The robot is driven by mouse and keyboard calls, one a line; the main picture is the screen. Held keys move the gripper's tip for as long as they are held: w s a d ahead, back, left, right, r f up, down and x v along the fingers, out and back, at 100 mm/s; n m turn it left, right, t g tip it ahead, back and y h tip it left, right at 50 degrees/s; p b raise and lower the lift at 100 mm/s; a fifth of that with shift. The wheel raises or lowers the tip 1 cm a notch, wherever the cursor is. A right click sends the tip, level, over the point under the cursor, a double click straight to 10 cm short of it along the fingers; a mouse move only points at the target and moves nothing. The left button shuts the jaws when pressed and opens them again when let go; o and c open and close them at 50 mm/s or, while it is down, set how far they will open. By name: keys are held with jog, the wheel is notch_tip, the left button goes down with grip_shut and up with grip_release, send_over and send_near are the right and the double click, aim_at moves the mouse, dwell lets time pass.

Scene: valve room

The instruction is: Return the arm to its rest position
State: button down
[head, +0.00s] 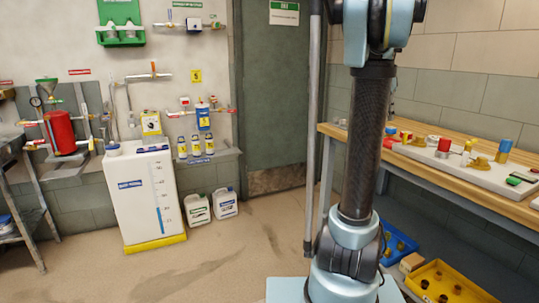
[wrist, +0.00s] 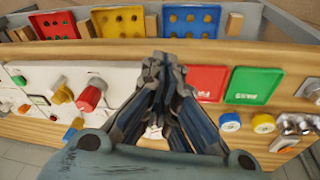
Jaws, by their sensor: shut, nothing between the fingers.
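My gripper (wrist: 163,66) shows in the wrist view, with its dark fingers drawn together at the tips and nothing held between them. It points towards the edge of a wooden workbench (wrist: 120,48), with a white panel of valves and knobs (wrist: 100,75) to its left. My arm (head: 365,140) stands upright right of centre in the head view. Its upper end leaves the top of the frame, and my gripper is hidden there.
The wooden bench (head: 450,190) with knobs and valves runs along the right wall, close to my arm. Yellow bin (head: 450,285) sits beneath it. A white tank (head: 148,195) and jugs (head: 225,203) stand left. The middle floor (head: 240,255) is clear.

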jog(key=s+a+f+n+t+y, duration=0.1)
jog(key=s+a+f+n+t, duration=0.1)
jog(key=s+a+f+n, duration=1)
jog(key=s+a+f, duration=0.7)
jog(key=s+a, duration=0.2)
jog(key=a, duration=0.1)
jog(key=shift+f+n+y, duration=0.25)
jog(key=shift+n+y, duration=0.15)
jog(key=c, duration=2.3)
grip_release()
jog(key=s+a+f+n, duration=0.1)
jog(key=s+f, duration=0.1)
jog(key=s+a+f+n, duration=0.1)
jog(key=s+f, duration=0.1)
jog(key=f, duration=0.1)
jog(key=s+a+f+n, duration=0.1)
jog(key=s+f, duration=0.1)
jog(key=f, duration=0.1)
jog(key=shift+a+t+y, duration=0.2)
jog(key=shift+t+y, duration=0.2)
jog(key=o, duration=0.7)
jog(key=shift+s+f+n, duration=0.1)
jog(key=shift+f+n, duration=0.15)
jog(key=shift+n, duration=0.05)
jog(key=shift+o, duration=0.2)
jog(key=shift+s, duration=0.1)
